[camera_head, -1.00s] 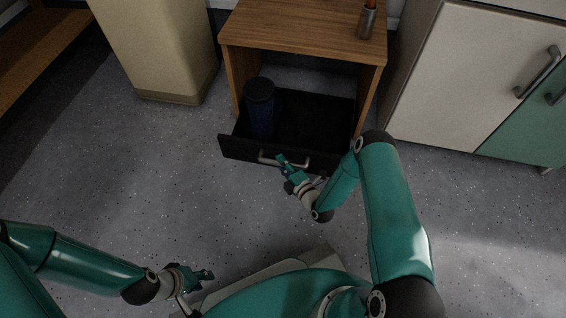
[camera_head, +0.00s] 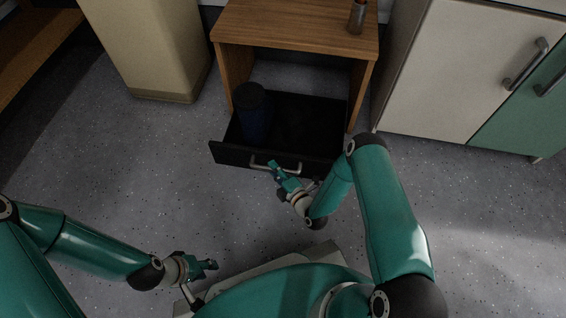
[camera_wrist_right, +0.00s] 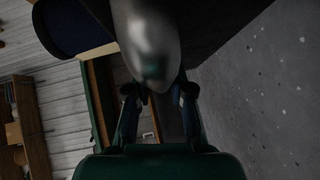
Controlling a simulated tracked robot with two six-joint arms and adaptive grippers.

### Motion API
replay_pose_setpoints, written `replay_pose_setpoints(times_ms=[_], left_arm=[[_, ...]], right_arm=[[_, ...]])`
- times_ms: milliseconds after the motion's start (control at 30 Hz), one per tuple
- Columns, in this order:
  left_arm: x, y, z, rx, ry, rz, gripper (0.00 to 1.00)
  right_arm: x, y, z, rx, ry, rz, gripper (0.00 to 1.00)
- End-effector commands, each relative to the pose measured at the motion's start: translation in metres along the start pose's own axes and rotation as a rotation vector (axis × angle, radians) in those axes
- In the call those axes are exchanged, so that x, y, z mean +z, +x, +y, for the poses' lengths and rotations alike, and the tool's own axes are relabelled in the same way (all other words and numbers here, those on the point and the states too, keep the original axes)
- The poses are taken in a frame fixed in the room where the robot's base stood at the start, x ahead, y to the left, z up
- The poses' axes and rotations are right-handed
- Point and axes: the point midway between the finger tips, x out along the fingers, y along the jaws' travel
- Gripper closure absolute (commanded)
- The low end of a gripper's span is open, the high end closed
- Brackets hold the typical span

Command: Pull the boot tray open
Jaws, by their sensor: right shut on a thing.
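The boot tray (camera_head: 299,120) is a black drawer low in a wooden cabinet (camera_head: 295,28), standing pulled out toward me. A dark blue cylinder (camera_head: 254,122) with a black top stands in its left part. A metal bar handle (camera_head: 259,164) runs along its front panel. My right gripper (camera_head: 276,170) is at the handle and shut on it. In the right wrist view the handle (camera_wrist_right: 148,45) is a large grey shape between the fingers (camera_wrist_right: 160,98). My left gripper (camera_head: 208,268) is empty over the floor at the lower left, away from the tray; its finger gap is too small to judge.
A beige cabinet (camera_head: 150,45) stands to the left. A cream and green cupboard (camera_head: 450,75) with metal handles stands to the right. A metal cup (camera_head: 357,18) sits on the wooden top. Speckled floor in front of the tray is clear.

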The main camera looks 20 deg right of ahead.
Motion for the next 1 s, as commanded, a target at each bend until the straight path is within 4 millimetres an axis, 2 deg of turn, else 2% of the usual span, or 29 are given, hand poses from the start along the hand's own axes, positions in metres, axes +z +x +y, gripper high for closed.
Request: replay_pose_setpoints(times_ms=[267, 300, 433, 467, 800, 1000], left_arm=[[0.000, 0.001, 0.000, 0.000, 0.000, 0.000, 0.65], [0.000, 0.001, 0.000, 0.000, 0.000, 0.000, 0.65], [0.000, 0.001, 0.000, 0.000, 0.000, 0.000, 0.65], [0.000, 0.000, 0.000, 0.000, 0.000, 0.000, 0.65], [0.000, 0.000, 0.000, 0.000, 0.000, 0.000, 0.65], [0.000, -0.001, 0.000, 0.000, 0.000, 0.000, 0.65]], right_arm=[[-0.004, -0.001, -0.005, -0.013, 0.002, 0.007, 1.00], [-0.004, -0.001, -0.005, -0.013, 0.002, 0.007, 0.77], [-0.003, -0.001, -0.004, -0.012, 0.001, 0.006, 0.55], [-0.003, -0.001, -0.004, -0.011, 0.001, 0.006, 0.53], [-0.003, 0.000, 0.000, -0.005, -0.001, 0.007, 0.53], [-0.006, -0.002, 0.022, -0.003, -0.002, 0.009, 0.53]])
